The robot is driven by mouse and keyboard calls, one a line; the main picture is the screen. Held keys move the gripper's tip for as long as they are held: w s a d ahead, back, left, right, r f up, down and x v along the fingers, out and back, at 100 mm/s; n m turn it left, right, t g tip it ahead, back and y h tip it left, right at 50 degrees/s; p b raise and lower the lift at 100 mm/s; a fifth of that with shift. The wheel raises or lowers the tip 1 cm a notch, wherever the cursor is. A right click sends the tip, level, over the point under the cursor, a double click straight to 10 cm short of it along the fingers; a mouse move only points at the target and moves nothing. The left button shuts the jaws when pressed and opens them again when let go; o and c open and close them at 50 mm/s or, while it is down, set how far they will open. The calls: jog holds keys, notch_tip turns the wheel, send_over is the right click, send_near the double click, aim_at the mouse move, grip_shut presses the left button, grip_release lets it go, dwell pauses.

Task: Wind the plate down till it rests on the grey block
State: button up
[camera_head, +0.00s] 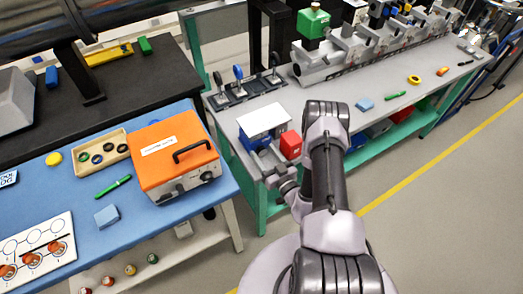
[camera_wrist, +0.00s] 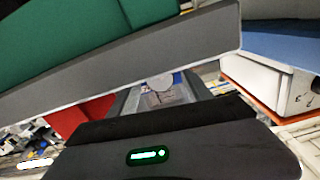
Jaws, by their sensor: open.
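The white plate (camera_head: 263,120) sits raised on a blue lift (camera_head: 262,152) at the near end of the grey bench, left of a red block (camera_head: 290,145). My gripper (camera_head: 276,177) is at the bench's near edge, in front of the lift and partly hidden by my arm. In the wrist view, which looks upside down, the dark gripper body fills the bottom. Beyond it shows a pale round disc (camera_wrist: 160,82), perhaps the lift's knob, with blue around it. I see no contact with it. The jaws are open. The grey block cannot be made out.
The grey bench (camera_head: 335,95) carries lens holders (camera_head: 240,82), a rail with a green-topped unit (camera_head: 313,22), and loose small items. Floor is clear at right.

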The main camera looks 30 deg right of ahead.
jog(key=shift+s, duration=0.1)
jog(key=shift+c, duration=0.5)
grip_shut()
jog(key=shift+n, duration=0.3)
jog(key=n, duration=0.2)
jog(key=shift+a+n+b, duration=0.1)
jog(key=shift+n+b, duration=0.2)
jog(key=shift+b, duration=0.05)
jog(key=shift+a+n, duration=0.1)
jog(key=shift+n, duration=2)
jog(key=shift+b, duration=0.3)
jog(key=shift+o, duration=0.5)
grip_release()
